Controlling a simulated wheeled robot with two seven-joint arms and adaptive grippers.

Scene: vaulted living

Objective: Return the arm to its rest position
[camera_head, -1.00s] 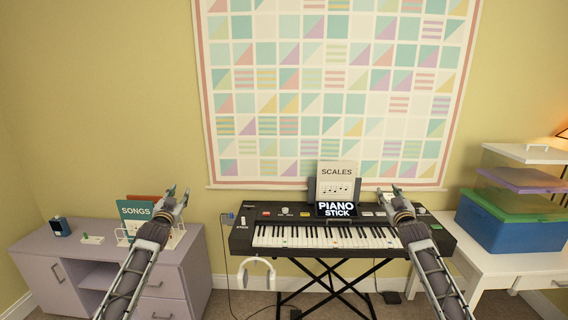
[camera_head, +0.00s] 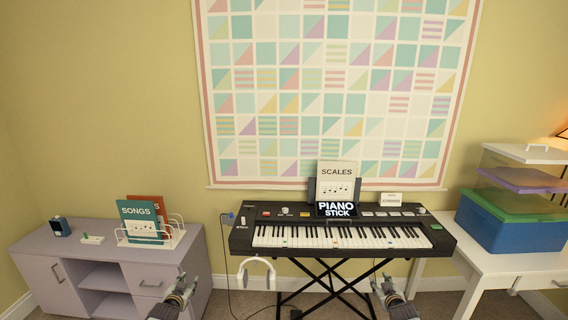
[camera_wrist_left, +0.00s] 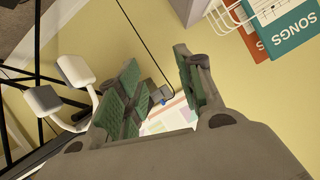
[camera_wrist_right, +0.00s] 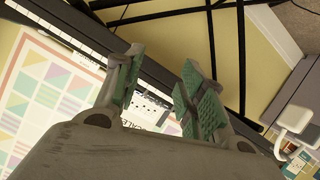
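My left gripper (camera_head: 184,282) is low in the head view, in front of the drawers of the lilac cabinet. Its padded fingers stand apart with nothing between them in the left wrist view (camera_wrist_left: 160,92). My right gripper (camera_head: 382,284) is low in front of the keyboard stand, below the keys. In the right wrist view (camera_wrist_right: 160,90) its fingers are also apart and empty. Neither gripper appears to touch anything. Most of both forearms is out of view in the head view.
A keyboard (camera_head: 330,238) bearing a SCALES book (camera_head: 337,178) stands on a black crossed stand. White headphones (camera_head: 257,264) hang at its front left. The lilac cabinet (camera_head: 95,246) holds a rack with a SONGS book (camera_head: 140,219). A white desk (camera_head: 510,264) with stacked bins is at right.

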